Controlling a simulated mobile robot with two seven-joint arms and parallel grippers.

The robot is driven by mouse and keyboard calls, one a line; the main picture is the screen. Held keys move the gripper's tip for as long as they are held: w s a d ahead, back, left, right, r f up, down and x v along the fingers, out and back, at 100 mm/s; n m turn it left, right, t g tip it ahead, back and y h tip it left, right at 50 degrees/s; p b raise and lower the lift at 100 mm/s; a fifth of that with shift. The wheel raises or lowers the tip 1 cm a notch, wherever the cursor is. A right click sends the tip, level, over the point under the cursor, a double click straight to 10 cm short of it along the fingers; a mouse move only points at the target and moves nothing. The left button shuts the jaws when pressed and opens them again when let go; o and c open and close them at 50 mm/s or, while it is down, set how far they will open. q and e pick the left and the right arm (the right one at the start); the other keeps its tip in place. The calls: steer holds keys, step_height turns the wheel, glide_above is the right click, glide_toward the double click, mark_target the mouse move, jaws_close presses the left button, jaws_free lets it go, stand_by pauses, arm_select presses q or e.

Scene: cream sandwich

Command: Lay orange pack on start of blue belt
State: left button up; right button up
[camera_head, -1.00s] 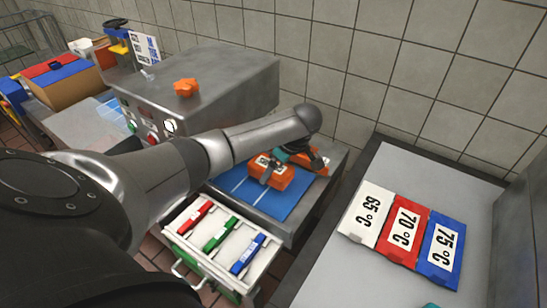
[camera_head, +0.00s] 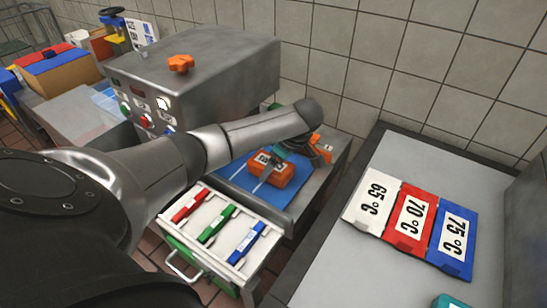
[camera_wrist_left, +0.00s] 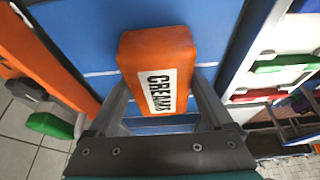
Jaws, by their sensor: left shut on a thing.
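The blue belt (camera_wrist_left: 90,50) fills the area behind the pack in the left wrist view. Only a teal bit, likely my right gripper (camera_head: 450,301), shows at the bottom edge.
An open drawer (camera_head: 188,228) with red, green and blue items is in front. A grey table (camera_head: 335,250) with temperature cards (camera_head: 412,220) is at right. An orange part (camera_wrist_left: 40,60) lies beside the belt.

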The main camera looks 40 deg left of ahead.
arm_select(q)
steer(key=o, duration=1.2)
steer(key=shift+p+v, duration=2.9)
steer(key=shift+v, duration=4.75)
steer(key=shift+a, duration=0.1)
